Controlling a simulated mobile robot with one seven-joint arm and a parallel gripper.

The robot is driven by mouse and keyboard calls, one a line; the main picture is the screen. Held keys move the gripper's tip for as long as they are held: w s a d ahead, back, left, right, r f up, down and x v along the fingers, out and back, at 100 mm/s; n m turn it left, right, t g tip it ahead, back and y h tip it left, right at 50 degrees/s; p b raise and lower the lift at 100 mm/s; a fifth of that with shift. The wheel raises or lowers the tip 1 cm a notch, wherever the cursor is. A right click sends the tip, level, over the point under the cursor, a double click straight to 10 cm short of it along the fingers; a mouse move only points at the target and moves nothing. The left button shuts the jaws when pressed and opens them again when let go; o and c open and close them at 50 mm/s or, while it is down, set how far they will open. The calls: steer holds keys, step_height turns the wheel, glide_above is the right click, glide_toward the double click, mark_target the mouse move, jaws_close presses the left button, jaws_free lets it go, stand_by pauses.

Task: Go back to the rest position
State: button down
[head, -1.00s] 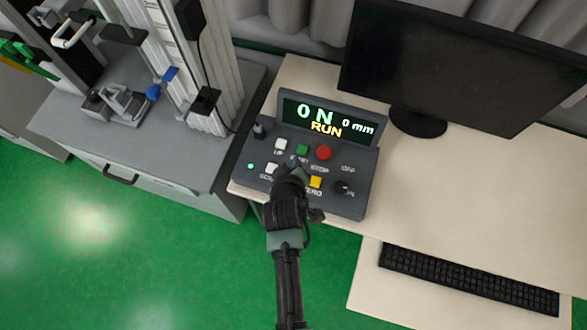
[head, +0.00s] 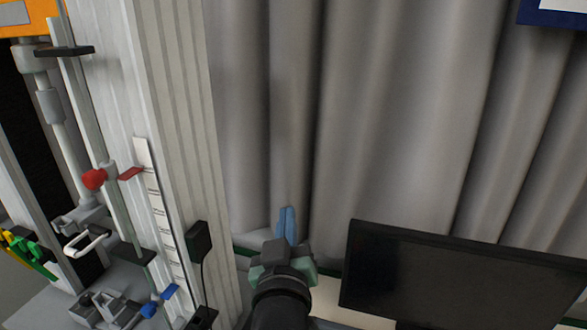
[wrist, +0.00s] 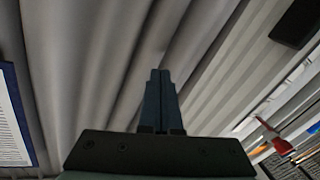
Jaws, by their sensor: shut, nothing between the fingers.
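My gripper (head: 287,222) is raised in front of the grey curtain (head: 380,110) in the head view, pointing up and away. Its blue fingers are together with nothing between them. In the wrist view the closed fingers (wrist: 160,85) stand up against the curtain folds. The control box seen earlier is out of the picture now.
The drop tower (head: 180,130) stands to the left, with a red clamp (head: 95,179), a scale (head: 160,210) and a blue pointer (head: 152,307). A dark monitor (head: 460,285) stands at lower right. The space around my gripper looks clear.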

steer(key=s+r+m+t, duration=0.1)
steer(key=s+r+t, duration=0.15)
steer(key=r, duration=0.75)
steer(key=s+r+m+t, duration=0.1)
steer(key=s+r+t, duration=0.15)
steer(key=r, duration=0.75)
steer(key=s+d+r+m+t, duration=0.1)
steer(key=s+r+t, duration=0.3)
steer(key=s+r, duration=0.8)
step_height(320, 180, up, 2)
steer(key=shift+s, duration=0.4)
steer(key=shift+f, duration=0.15)
stand_by(0.6)
